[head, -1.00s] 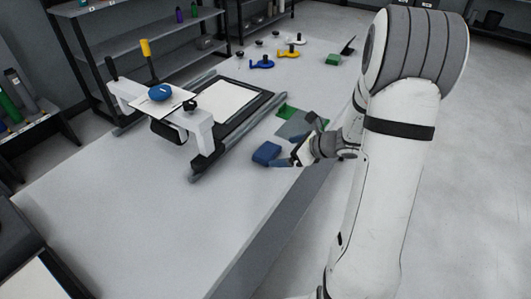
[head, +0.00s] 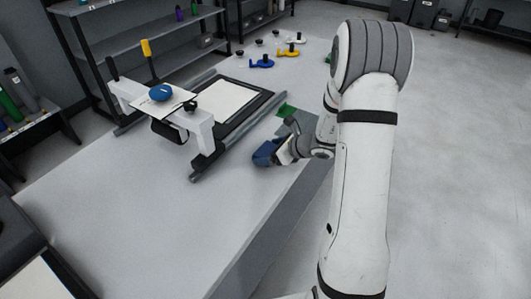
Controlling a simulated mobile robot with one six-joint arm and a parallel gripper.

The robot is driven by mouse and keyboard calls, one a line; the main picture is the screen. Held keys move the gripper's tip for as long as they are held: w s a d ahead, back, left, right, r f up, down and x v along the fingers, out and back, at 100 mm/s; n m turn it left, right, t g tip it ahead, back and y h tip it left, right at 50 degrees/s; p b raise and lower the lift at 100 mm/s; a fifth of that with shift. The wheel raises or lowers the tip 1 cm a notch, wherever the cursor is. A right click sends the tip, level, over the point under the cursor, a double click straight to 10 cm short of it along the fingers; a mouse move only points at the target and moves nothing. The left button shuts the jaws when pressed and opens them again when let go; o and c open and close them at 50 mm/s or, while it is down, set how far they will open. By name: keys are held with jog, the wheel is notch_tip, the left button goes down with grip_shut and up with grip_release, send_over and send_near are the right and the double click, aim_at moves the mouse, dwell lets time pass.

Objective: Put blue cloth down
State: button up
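The blue cloth (head: 263,153) is a small dark blue bundle at the near right edge of the white table, right of the frame's rail. My gripper (head: 274,153) is right at the cloth, reaching in from the right, and its tips overlap it. The fingertips are small and partly hidden against the cloth, so I cannot tell whether they are shut on it. I also cannot tell whether the cloth touches the table.
A dark-railed frame with a white sheet (head: 227,100) and a white crossbar (head: 206,135) stands left of my gripper. A green piece (head: 286,111) lies behind it. Blue (head: 261,62) and yellow (head: 288,53) tools lie farther back. The table's front left (head: 130,215) is clear.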

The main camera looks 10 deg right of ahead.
jog(key=c, duration=0.7)
